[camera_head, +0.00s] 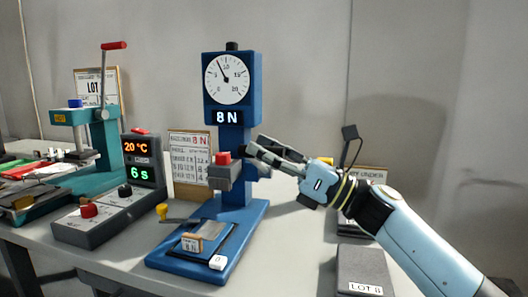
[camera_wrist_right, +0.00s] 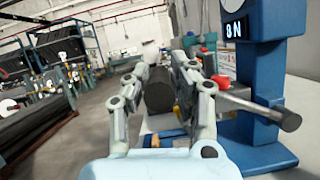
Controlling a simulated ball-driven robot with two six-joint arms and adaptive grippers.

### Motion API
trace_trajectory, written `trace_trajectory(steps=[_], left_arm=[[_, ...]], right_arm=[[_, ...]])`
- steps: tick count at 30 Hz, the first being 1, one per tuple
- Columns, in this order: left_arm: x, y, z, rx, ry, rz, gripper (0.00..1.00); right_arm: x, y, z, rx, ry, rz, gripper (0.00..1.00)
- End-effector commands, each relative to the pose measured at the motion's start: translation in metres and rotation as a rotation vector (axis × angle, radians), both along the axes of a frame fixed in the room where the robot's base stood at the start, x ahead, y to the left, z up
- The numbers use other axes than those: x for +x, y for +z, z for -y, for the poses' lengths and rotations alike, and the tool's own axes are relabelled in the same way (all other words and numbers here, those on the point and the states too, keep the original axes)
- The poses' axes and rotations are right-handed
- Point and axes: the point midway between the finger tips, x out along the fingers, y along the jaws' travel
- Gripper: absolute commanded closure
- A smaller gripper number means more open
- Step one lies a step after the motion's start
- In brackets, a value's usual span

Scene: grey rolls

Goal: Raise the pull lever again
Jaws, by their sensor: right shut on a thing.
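The blue pull tester (camera_head: 232,130) stands upright on the table, with a round dial (camera_head: 226,79) and a display reading 8 N (camera_head: 227,117). My right gripper (camera_head: 272,152) is at the right side of its column, at the height of the grey clamp with a red knob (camera_head: 222,157). In the right wrist view the fingers are closed around the dark cylindrical grip of the pull lever (camera_wrist_right: 159,91). A grey rod (camera_wrist_right: 250,106) shows beside the right finger. In the head view the fingers mostly hide the lever. My left gripper is not in view.
Left of the tester is a control box (camera_head: 110,213) with displays of 20 °C and 6 s. A teal press (camera_head: 95,120) with a red-handled lever stands behind it. A dark box labelled LOT 8 (camera_head: 364,268) lies at right, under my right arm.

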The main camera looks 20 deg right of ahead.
Motion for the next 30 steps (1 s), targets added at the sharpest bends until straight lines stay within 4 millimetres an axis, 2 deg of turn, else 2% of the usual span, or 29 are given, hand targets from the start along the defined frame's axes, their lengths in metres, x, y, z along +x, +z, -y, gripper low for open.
trace_trajectory(steps=[5,11,21,30], left_arm=[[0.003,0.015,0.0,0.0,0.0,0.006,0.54],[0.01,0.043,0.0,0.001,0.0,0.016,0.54],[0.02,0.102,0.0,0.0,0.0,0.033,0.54],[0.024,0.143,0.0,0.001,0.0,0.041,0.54]], right_arm=[[0.006,0.015,0.004,0.033,-0.001,-0.047,1.0],[0.02,0.041,0.013,0.107,-0.002,-0.155,1.0],[0.061,0.082,0.041,0.284,-0.002,-0.416,1.0],[0.105,0.1,0.071,0.443,-0.003,-0.652,1.0]])
